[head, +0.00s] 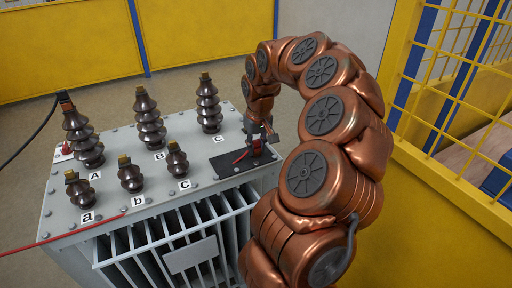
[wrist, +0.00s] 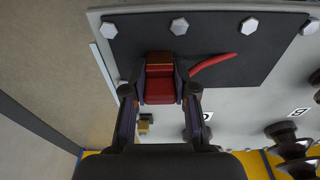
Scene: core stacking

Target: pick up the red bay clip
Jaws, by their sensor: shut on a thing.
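The red bay clip (wrist: 160,88) sits between the two fingers of my gripper (wrist: 160,98) in the wrist view. It has a red body with a brown-orange top edge, and a red lead (wrist: 212,63) lies close by on its right. My gripper is shut on the clip, with one finger against each side. In the head view my gripper (head: 257,138) points down at the black pad (head: 228,162) on the right end of the transformer top. The red lead (head: 240,156) shows there beside the fingers. The clip is mostly hidden in that view. I cannot tell whether it touches the pad.
The grey transformer (head: 110,224) carries several dark ribbed bushings (head: 150,125) left of my gripper, labelled A, B, C and a, b, c. A red wire (head: 70,235) crosses its front left. A yellow mesh fence (head: 450,70) stands to the right.

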